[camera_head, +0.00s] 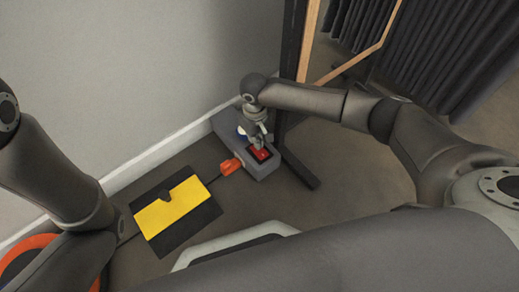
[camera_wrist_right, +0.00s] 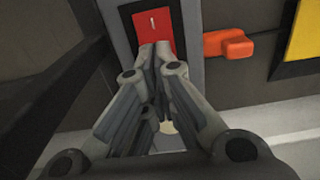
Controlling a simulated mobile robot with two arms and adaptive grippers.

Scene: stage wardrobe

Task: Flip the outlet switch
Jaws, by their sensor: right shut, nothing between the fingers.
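The outlet is a grey box (camera_head: 228,122) on the floor against the wall, with a red switch (camera_head: 262,154) on its top near the front end. In the right wrist view the red switch (camera_wrist_right: 150,27) has a small white line mark. My right gripper (camera_head: 259,146) is shut and empty, with its fingertips at the switch. In the right wrist view the fingertips (camera_wrist_right: 154,48) overlap the switch's near edge; I cannot tell whether they touch it. An orange plug (camera_head: 231,166) sits at the box's side. My left arm shows at the left, but its gripper is not visible.
A yellow and black panel (camera_head: 172,208) lies on the floor left of the box, with a dark cable toward the plug. A dark stand foot (camera_head: 300,170) with an upright post is close on the right. Dark curtains (camera_head: 425,40) hang behind.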

